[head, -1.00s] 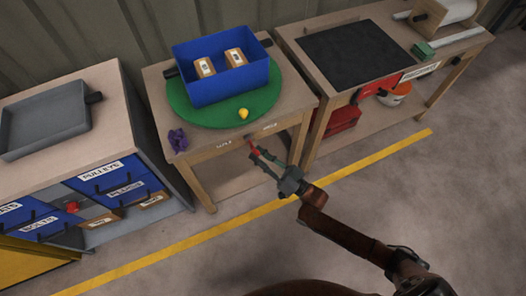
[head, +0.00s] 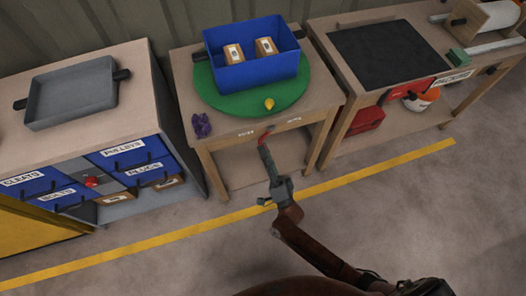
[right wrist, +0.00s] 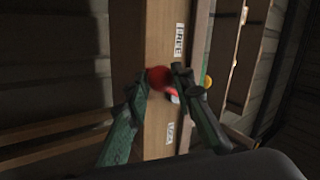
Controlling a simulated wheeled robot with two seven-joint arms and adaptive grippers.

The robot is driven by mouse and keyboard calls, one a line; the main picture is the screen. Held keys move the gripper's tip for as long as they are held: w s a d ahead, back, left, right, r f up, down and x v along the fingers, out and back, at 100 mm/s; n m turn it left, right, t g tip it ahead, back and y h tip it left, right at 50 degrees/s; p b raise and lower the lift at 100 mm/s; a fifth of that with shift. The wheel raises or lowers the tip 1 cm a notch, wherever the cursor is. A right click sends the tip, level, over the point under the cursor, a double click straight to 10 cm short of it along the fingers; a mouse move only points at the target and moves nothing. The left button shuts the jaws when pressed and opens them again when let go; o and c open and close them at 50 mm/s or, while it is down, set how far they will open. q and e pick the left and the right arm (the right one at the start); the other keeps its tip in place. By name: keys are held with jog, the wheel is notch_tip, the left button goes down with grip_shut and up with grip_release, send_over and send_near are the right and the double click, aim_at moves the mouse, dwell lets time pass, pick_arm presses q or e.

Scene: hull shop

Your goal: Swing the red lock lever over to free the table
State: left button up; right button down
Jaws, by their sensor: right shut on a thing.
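The red lock lever (head: 265,136) sits on the front edge of the middle table (head: 215,150), below a green round turntable (head: 235,104). In the right wrist view its red knob (right wrist: 158,78) is between my fingertips, and the lever tilts toward the FREE label (right wrist: 179,40), away from the LOCK label (right wrist: 171,132). My right gripper (head: 263,146) is shut on the lever; it also shows in the right wrist view (right wrist: 160,82). The fingers partly hide the lever. My left gripper is out of view.
A blue bin (head: 255,68) with two boxes stands on the turntable, near a yellow knob (head: 269,104). A purple object (head: 201,125) lies at the table's left corner. A drawer cabinet (head: 110,165) stands left and another bench (head: 385,55) right. The floor in front is clear.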

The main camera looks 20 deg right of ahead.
jog(key=shift+a+r+m+h, duration=0.2)
jog(key=shift+a+m+h, duration=0.05)
jog(key=shift+m+h, duration=0.4)
jog(key=shift+r, duration=0.1)
jog(key=c, duration=1.7)
grip_release()
jog(key=shift+c, duration=0.2)
jog(key=shift+s+f, duration=0.1)
jog(key=shift+f, duration=0.1)
jog(key=v, duration=1.1)
jog(key=shift+s+f, duration=0.2)
jog(key=shift+f, duration=0.1)
